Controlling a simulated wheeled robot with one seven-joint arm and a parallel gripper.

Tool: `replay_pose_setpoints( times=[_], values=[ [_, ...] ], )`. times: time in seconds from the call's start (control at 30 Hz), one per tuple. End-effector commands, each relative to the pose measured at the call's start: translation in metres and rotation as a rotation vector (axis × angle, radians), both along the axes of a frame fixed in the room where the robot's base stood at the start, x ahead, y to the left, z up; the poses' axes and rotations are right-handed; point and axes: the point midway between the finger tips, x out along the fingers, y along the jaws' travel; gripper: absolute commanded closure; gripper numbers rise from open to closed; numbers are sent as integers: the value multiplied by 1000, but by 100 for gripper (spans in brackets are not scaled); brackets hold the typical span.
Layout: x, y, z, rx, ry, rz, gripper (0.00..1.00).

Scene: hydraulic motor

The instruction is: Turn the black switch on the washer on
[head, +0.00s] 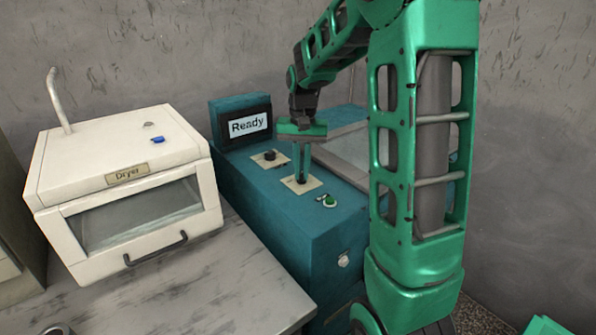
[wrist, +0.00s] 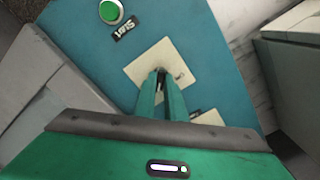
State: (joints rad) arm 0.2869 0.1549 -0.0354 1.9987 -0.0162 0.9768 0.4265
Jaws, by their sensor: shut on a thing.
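A second black knob (head: 269,156) stands on another pale plate nearer the screen, clear of the fingers.
A green start button (head: 329,201) sits in front of the gripped switch; it also shows in the wrist view (wrist: 111,11). A white dryer (head: 120,180) stands left on a grey table (head: 225,285). My arm covers the washer's right side.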

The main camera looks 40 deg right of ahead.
Motion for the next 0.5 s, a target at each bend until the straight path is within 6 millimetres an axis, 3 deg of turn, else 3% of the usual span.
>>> replay_pose_setpoints(
  times=[0.5],
  values=[
    [2, 2, 1, 0, -6, -28, 100]
  ],
)
